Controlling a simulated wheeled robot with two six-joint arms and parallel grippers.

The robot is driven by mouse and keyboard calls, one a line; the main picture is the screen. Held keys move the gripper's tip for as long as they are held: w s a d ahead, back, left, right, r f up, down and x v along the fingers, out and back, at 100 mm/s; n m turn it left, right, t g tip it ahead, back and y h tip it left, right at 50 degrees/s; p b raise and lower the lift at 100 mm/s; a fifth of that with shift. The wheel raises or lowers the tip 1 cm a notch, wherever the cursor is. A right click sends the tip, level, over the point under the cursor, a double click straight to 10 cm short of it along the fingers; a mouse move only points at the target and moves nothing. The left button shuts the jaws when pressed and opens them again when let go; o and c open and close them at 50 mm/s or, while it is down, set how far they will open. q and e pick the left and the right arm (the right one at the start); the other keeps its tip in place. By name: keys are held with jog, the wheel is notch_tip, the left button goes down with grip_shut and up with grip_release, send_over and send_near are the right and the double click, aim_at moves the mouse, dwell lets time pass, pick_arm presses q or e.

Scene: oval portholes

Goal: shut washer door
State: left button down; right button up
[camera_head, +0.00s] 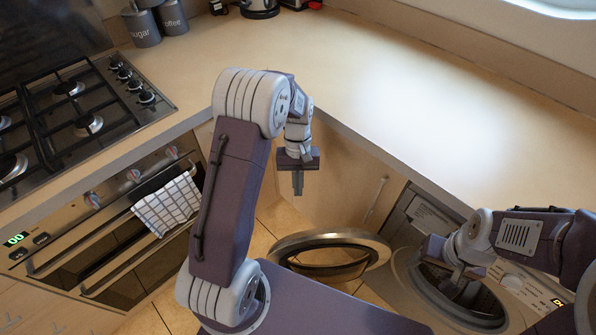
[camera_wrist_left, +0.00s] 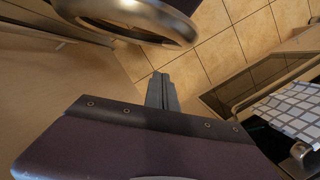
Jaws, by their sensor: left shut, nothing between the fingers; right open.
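The washer door (camera_head: 332,256), a round silver-rimmed porthole, stands wide open to the left of the washer (camera_head: 415,215) in the head view. The washer's dark opening (camera_head: 462,297) is partly hidden by my right arm. My left gripper (camera_head: 298,190) is shut and empty, above and a little left of the door in the picture, apart from it. In the left wrist view the door's rim (camera_wrist_left: 150,22) shows at the top, beyond the shut fingers (camera_wrist_left: 162,92). My right gripper (camera_head: 458,280) is in front of the washer opening, its fingers hard to see.
A counter (camera_head: 400,90) runs above the washer. An oven (camera_head: 120,235) with a checked towel (camera_head: 168,205) on its handle is at left, below a gas hob (camera_head: 75,110). Tiled floor (camera_wrist_left: 215,45) lies between.

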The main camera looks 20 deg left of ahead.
pick_arm(q)
jog(key=s+d+f+b, duration=0.2)
jog(key=s+f, duration=0.4)
jog(key=f, duration=0.3)
jog(key=shift+d+b, duration=0.3)
jog(key=shift+b, duration=0.5)
pick_arm(e)
notch_tip(320, 180, down, 3)
jog(key=shift+f, duration=0.1)
pick_arm(q)
jog(key=shift+d, duration=0.1)
pick_arm(e)
jog(key=shift+s, duration=0.1)
